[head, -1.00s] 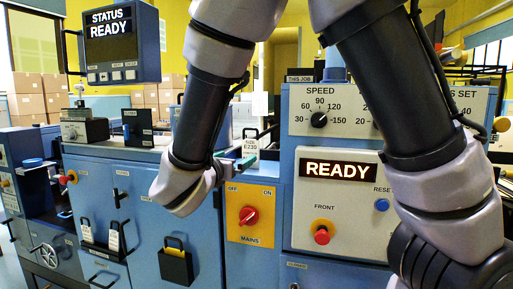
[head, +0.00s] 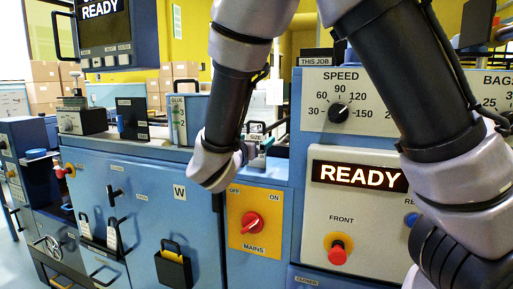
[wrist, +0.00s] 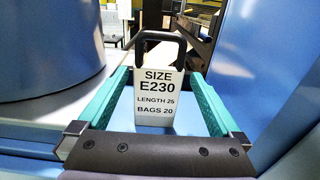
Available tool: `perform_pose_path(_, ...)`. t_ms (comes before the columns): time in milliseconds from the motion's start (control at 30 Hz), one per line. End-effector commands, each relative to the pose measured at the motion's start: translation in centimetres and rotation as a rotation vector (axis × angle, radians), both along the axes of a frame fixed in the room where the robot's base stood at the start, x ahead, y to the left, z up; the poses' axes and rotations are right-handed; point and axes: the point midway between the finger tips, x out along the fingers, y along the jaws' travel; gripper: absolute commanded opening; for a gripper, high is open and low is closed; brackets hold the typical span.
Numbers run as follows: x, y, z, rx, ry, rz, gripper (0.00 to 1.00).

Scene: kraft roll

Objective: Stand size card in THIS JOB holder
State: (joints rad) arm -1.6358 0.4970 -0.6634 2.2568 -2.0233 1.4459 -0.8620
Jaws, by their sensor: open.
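The size card (wrist: 158,102) is white, reads SIZE E230, LENGTH 25, BAGS 20, and has a black loop handle on top. It stands upright between the two teal fingers of my gripper (wrist: 160,80), which are open, with a gap visible on each side. In the head view the card (head: 256,137) shows only its top, behind my gripper (head: 246,152). The THIS JOB label (head: 315,61) is on top of the speed panel, right of my gripper; its holder is not clearly visible, with my arm close by.
The speed panel (head: 312,108) rises just right of the card. A GLUE container (head: 187,118) stands left of my gripper. A red mains switch (head: 252,222) is below. In the wrist view a large blue cylinder (wrist: 50,50) is close on the left and a blue wall (wrist: 285,90) on the right.

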Motion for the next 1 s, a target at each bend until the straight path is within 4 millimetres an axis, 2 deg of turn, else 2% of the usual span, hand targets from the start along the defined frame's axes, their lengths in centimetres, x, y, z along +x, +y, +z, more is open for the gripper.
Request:
perform_pose_path(300, 4.2, -1.3, -0.4, 0.0, -0.001, -0.003, 1.0)
perform_pose_path(433, 4.9, -1.5, -0.4, 0.0, 0.0, 0.0, 1.0)
perform_pose_path(633, 4.9, -1.5, -0.4, 0.001, 0.0, 0.0, 1.0)
perform_pose_path(667, 4.9, -1.5, -0.4, 0.001, 0.0, 0.0, 0.92)
perform_pose_path(700, 4.9, -1.5, -0.4, 0.001, 0.0, 0.0, 0.77)
perform_pose_path(833, 4.9, -1.5, -0.4, 0.001, 0.0, 0.0, 0.27)
perform_pose_path(900, 4.9, -1.5, -0.4, 0.001, 0.0, 0.0, 0.13)
perform_pose_path(1000, 4.9, -1.5, -0.4, 0.001, 0.0, 0.0, 0.13)
